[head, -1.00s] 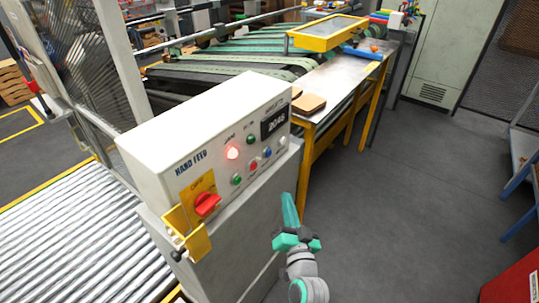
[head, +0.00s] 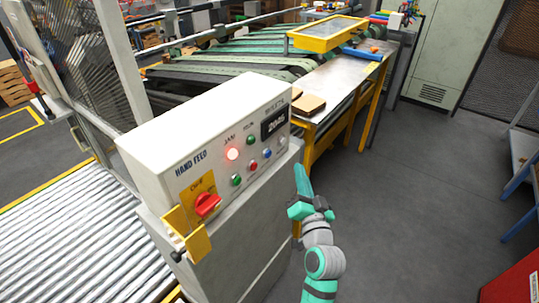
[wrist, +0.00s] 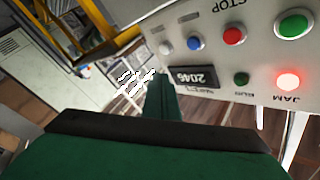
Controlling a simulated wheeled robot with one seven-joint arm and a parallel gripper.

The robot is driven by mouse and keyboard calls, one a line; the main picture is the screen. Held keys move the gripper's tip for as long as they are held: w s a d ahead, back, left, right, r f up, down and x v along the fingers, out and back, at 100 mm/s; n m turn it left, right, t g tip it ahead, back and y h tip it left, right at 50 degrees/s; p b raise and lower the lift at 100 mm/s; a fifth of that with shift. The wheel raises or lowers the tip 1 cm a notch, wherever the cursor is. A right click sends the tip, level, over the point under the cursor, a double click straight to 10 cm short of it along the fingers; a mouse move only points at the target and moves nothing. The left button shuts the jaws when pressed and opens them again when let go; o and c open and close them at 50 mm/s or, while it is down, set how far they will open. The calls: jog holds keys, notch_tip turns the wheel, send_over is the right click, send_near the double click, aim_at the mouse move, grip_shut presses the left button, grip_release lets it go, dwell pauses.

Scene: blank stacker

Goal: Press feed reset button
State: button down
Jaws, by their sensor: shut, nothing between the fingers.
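The white HAND FEED control box (head: 150,145) has a sloping front panel with a row of buttons: green (head: 236,180), red (head: 253,167), blue (head: 267,153) and white (head: 282,141). In the wrist view the blue button (wrist: 194,43) and white button (wrist: 165,47) sit at the panel's upper left, upside down. I cannot read a reset label on either. My gripper (head: 300,172) is shut and empty, just right of the panel's right end and apart from it. Its fingers (wrist: 161,97) point past the panel edge near the display.
The JAM lamp (head: 232,154) is lit red, and a counter display (head: 273,122) reads about 2046. A yellow-legged table (head: 345,75) stands behind.

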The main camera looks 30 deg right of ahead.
jog(key=w+a, duration=0.3)
jog(key=w, duration=0.3)
jog(key=shift+w, duration=0.4)
jog(key=shift+w, duration=0.2)
dwell(1.7)
jog(key=shift+w+a, duration=0.15)
jog(key=shift+w, duration=0.05)
jog(key=shift+w+a, duration=0.2)
jog(key=shift+w, duration=0.3)
dwell(1.1)
jog(key=shift+s+d, duration=0.1)
jog(key=shift+s, duration=0.1)
jog(key=shift+s+d, duration=0.25)
jog(key=shift+s, duration=0.45)
jog(key=shift+s+d, duration=0.3)
jog(key=shift+s, duration=0.45)
jog(key=shift+s+d, duration=0.35)
jog(key=shift+s, duration=0.45)
jog(key=shift+s+d, duration=0.3)
jog(key=shift+s, duration=0.45)
